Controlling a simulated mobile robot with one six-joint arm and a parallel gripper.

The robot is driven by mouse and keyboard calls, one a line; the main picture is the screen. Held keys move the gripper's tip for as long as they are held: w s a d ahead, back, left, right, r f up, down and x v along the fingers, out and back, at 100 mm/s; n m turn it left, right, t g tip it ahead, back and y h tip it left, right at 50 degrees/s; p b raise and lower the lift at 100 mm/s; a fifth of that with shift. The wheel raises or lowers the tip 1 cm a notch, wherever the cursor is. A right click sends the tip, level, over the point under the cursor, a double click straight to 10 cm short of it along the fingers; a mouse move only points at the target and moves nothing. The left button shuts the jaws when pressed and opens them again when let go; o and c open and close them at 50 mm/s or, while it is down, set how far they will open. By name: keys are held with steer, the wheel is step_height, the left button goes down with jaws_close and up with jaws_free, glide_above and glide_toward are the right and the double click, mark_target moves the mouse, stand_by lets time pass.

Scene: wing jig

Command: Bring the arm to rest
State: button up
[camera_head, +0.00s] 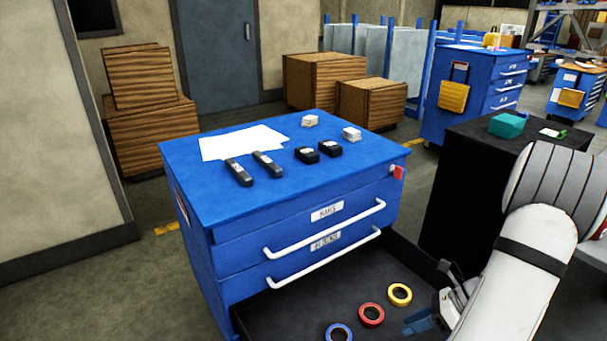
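My white arm (537,235) comes in from the right and bends down toward the open bottom drawer (278,311) of the blue cabinet. My gripper (437,302) is low at the drawer's right side, partly hidden by my arm. Its dark and bluish parts show, but the frame does not make clear whether its fingers are apart. I see nothing clearly held. In the drawer lie a yellow tape roll (399,286), a red tape roll (371,306) and a blue tape roll (338,333). The yellow roll is nearest my gripper.
The blue cabinet top (210,182) carries papers (240,142), two dark grey tools (252,168), two black blocks (318,152) and small white stacks (330,127). A black cabinet (455,190) with a teal box (507,125) stands behind my arm. Floor is clear at left.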

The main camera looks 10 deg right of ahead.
steer(key=s+a+r+n+h+p, duration=0.1)
steer(key=a+r+n+h+p, duration=0.2)
steer(key=a+r+n, duration=0.4)
steer(key=s+a+r+n+h+p, duration=0.1)
steer(key=a+r+n+h+p, duration=0.2)
steer(key=r+n, duration=0.8)
steer(key=s+a+r+n+h+p, duration=0.1)
steer(key=a+r+n+h+p, duration=0.2)
steer(key=a+r+n+p, duration=0.3)
steer(key=a+r+n, duration=0.4)
steer(key=a+r, duration=0.1)
steer(key=r, duration=0.2)
steer(key=shift+s+a+r, duration=0.25)
steer(key=shift+a+r, duration=0.05)
steer(key=shift+r, duration=0.1)
